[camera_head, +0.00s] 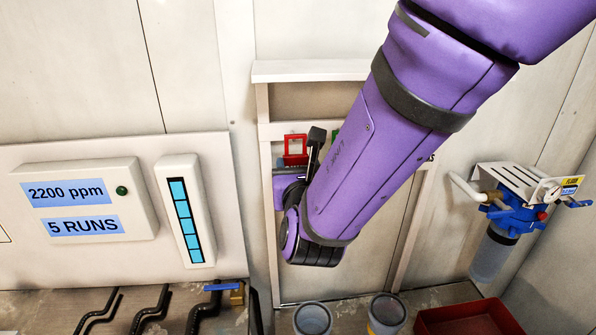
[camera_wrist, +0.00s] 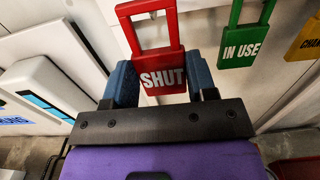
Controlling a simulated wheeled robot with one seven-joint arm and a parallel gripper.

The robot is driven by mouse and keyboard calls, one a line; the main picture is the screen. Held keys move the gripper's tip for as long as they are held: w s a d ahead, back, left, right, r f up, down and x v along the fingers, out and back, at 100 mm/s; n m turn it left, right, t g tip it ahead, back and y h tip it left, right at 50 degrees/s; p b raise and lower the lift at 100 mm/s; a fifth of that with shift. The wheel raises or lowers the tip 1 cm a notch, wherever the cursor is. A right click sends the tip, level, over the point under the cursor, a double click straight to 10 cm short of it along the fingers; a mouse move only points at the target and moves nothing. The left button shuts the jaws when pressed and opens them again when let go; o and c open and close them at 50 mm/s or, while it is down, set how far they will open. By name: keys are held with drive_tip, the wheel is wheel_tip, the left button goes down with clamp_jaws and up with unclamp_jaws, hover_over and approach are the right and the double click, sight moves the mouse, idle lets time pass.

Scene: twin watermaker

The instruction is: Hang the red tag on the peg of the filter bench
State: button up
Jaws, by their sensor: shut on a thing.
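The red tag (camera_wrist: 163,70) reads "SHUT" and has an open rectangular loop at its top. My gripper (camera_wrist: 162,85) is shut on the tag's lower body, with one blue finger on each side. In the head view, the red tag (camera_head: 295,146) stands upright in front of the pale framed panel, loop up. My gripper (camera_head: 292,166) is just below it, partly hidden by my purple arm. I cannot tell whether the loop is around a hook or clear of the panel. No peg of the filter bench can be made out.
A green "IN USE" tag (camera_wrist: 243,35) and a yellow tag (camera_wrist: 307,38) are right of the red one. A blue filter housing (camera_head: 513,214) under a white bracket (camera_head: 505,178) is at right. Two grey cups (camera_head: 312,318) and a red tray (camera_head: 470,319) are below. Black pipes (camera_head: 150,308) are lower left.

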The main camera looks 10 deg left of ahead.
drive_tip(key=shift+x, duration=1.55)
drive_tip(key=shift+w+a+f, duration=0.1)
drive_tip(key=shift+w+f, duration=0.45)
drive_tip(key=shift+w, duration=0.1)
drive_tip(key=o, duration=1)
